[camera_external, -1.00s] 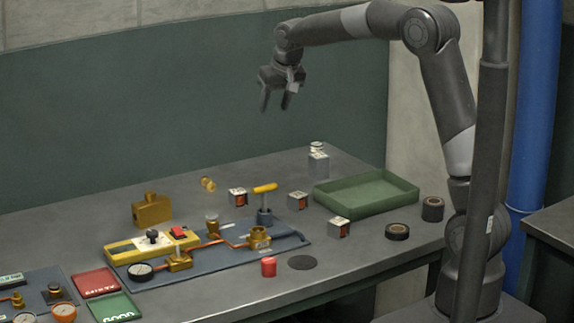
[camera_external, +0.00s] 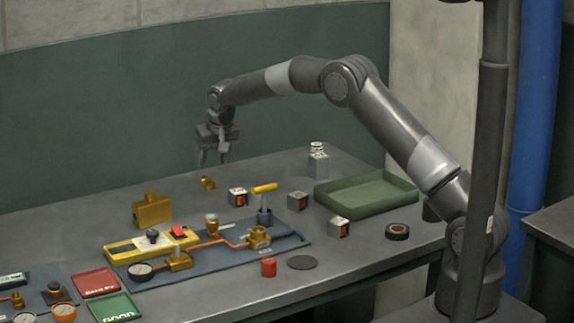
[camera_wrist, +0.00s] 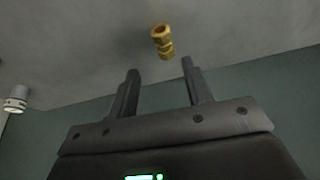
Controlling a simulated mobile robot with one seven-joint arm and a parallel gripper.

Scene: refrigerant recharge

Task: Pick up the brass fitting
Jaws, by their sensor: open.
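The brass fitting (camera_external: 208,183) is a small gold-coloured piece lying on the grey table near its back edge. In the wrist view the fitting (camera_wrist: 163,41) shows beyond the fingertips, slightly right of the middle between them. My gripper (camera_external: 213,165) is just above the fitting, pointing down, with its fingers apart and nothing between them. In the wrist view my gripper (camera_wrist: 160,66) is also open and empty. The fitting appears clear of both fingers.
A brass block (camera_external: 152,211) stands to the left of the fitting. A small cube (camera_external: 238,197) and a yellow-handled valve (camera_external: 264,190) stand to its right. A green tray (camera_external: 367,193) is at the right. A grey cylinder-topped block (camera_external: 318,164) stands at the back.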

